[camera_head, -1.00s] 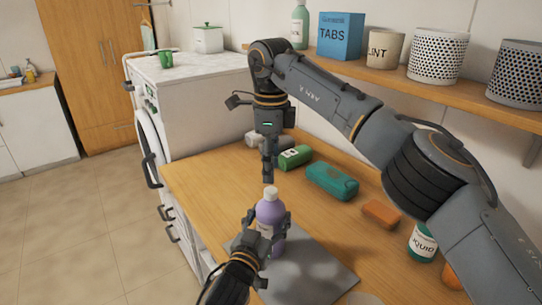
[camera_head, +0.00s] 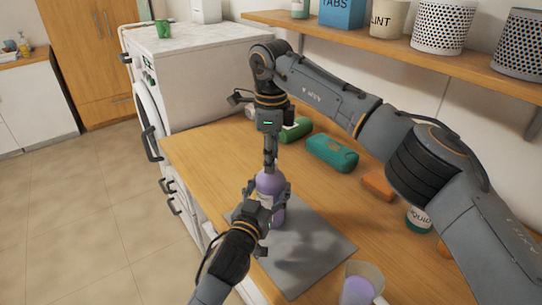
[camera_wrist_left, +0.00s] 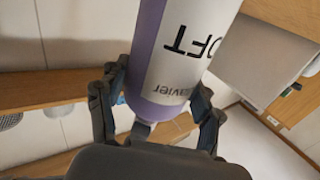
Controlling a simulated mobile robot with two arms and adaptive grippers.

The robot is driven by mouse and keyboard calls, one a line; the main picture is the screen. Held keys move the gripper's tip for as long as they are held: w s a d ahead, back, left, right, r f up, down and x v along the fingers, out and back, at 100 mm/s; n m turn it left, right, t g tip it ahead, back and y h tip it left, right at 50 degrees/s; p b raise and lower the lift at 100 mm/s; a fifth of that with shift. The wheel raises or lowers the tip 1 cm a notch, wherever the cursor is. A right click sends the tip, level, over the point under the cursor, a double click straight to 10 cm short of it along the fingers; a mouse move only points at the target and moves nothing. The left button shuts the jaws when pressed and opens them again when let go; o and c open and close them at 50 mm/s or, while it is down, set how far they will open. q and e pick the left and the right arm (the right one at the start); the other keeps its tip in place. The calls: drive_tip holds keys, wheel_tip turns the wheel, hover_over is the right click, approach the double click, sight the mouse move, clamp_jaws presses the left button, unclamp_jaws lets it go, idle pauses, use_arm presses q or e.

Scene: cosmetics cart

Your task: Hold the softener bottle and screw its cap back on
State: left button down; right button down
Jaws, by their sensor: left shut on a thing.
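The purple softener bottle (camera_head: 270,184) stands upright over the grey mat (camera_head: 315,262) in the head view. My left gripper (camera_head: 266,201) is shut around its body from the front. In the left wrist view the bottle (camera_wrist_left: 150,45) appears with its white label between the fingers (camera_wrist_left: 158,100). My right gripper (camera_head: 270,165) points straight down, with its fingers at the bottle's top. The fingers hide the white cap and neck, so I cannot tell whether they grip the cap.
A green bottle (camera_head: 296,130), a teal pack (camera_head: 331,153) and an orange block (camera_head: 378,185) lie on the wooden counter behind. A cup with purple contents (camera_head: 358,290) is at the front right. A shelf (camera_head: 400,50) runs above.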

drive_tip(key=m, duration=0.3)
drive_tip(key=shift+m, duration=0.4)
drive_tip(key=m, duration=0.4)
drive_tip(key=shift+m, duration=0.4)
drive_tip(key=c, duration=1)
unclamp_jaws()
drive_tip(key=shift+o, duration=0.2)
wheel_tip(320, 180, up, 12)
use_arm(q)
drive_tip(key=shift+c, duration=0.8)
unclamp_jaws()
